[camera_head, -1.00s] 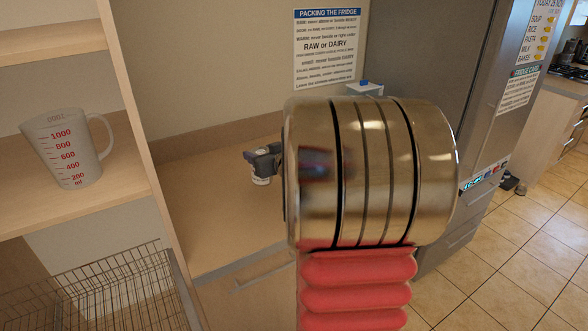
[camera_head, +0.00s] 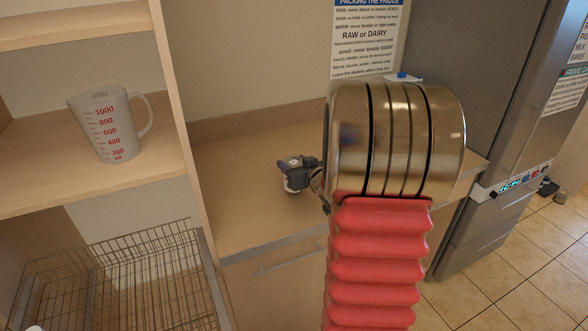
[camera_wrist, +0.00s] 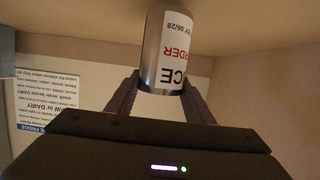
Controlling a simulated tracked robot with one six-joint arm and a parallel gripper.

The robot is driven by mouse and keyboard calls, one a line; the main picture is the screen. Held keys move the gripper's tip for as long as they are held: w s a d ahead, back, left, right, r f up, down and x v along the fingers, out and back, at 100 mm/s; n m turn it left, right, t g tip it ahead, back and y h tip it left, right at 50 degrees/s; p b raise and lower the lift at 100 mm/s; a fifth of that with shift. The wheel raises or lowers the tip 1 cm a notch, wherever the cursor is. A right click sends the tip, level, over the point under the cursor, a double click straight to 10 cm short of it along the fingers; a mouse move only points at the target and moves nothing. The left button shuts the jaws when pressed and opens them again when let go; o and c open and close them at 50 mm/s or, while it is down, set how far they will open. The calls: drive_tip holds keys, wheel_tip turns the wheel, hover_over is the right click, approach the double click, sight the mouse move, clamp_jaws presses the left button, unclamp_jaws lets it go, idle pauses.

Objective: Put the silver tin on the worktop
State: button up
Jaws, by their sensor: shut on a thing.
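The silver tin (camera_head: 291,186) is small, with a white label, and sits between the fingers of my gripper (camera_head: 295,172). In the wrist view the tin (camera_wrist: 166,50) shows at the top, its label upside down with red and black letters, with a finger on each side. My gripper (camera_wrist: 158,92) is shut on it. The tin is over the wooden worktop (camera_head: 235,205), about midway along it; I cannot tell whether its base touches. My forearm hides the right part of the worktop.
A measuring jug (camera_head: 108,125) stands on the shelf at left, past an upright panel. A wire basket (camera_head: 120,275) is below it. A grey fridge (camera_head: 455,60) stands at right, and a packing notice (camera_head: 365,38) hangs on the wall. The worktop left of the tin is bare.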

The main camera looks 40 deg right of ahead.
drive_tip(key=shift+f, duration=0.9)
drive_tip(key=shift+f, duration=0.15)
drive_tip(key=o, duration=1.4)
drive_tip(key=shift+s, duration=0.15)
drive_tip(key=v, duration=1.1)
drive_tip(key=shift+s+a+r, duration=0.2)
drive_tip(key=shift+s, duration=0.1)
drive_tip(key=shift+w+r, duration=0.1)
